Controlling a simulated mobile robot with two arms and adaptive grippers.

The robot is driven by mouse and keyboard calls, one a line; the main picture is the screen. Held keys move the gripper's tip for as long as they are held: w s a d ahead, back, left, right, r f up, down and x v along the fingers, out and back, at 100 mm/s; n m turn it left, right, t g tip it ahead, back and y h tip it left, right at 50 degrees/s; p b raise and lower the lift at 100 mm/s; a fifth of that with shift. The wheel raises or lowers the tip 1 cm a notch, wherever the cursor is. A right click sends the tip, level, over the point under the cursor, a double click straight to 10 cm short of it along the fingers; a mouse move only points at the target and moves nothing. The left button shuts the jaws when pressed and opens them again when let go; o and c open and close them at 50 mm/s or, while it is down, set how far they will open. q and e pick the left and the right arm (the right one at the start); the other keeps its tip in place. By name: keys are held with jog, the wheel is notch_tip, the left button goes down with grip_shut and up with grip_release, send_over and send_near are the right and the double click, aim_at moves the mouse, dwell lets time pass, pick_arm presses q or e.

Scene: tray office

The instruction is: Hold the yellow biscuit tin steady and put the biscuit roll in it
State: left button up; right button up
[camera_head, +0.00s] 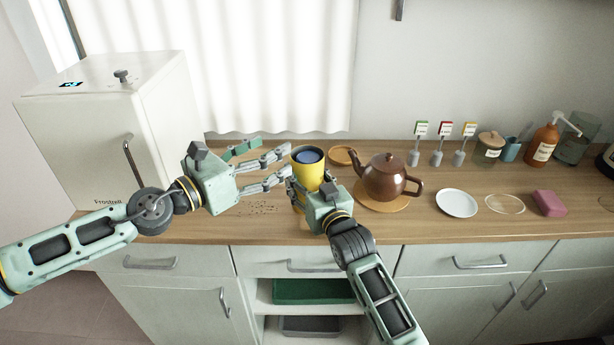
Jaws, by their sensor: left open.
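The yellow biscuit tin (311,174) stands upright on the counter, left of the teapot. Inside its dark rim a round blue end (308,155) shows; it looks like the top of the biscuit roll, but most of it is hidden by the tin. No other roll is in view. My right gripper (311,186) is at the tin's front with fingers on both sides, closed around its lower part. My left gripper (287,162) is open and empty, its fingertips just left of the tin's upper part.
A brown teapot (385,179) on a round wooden mat (381,204) stands close right of the tin. A wooden disc (342,156) lies behind. A white plate (456,203) and pink block (548,203) are further right. A white fridge (85,150) stands left.

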jog(key=o, duration=1.3)
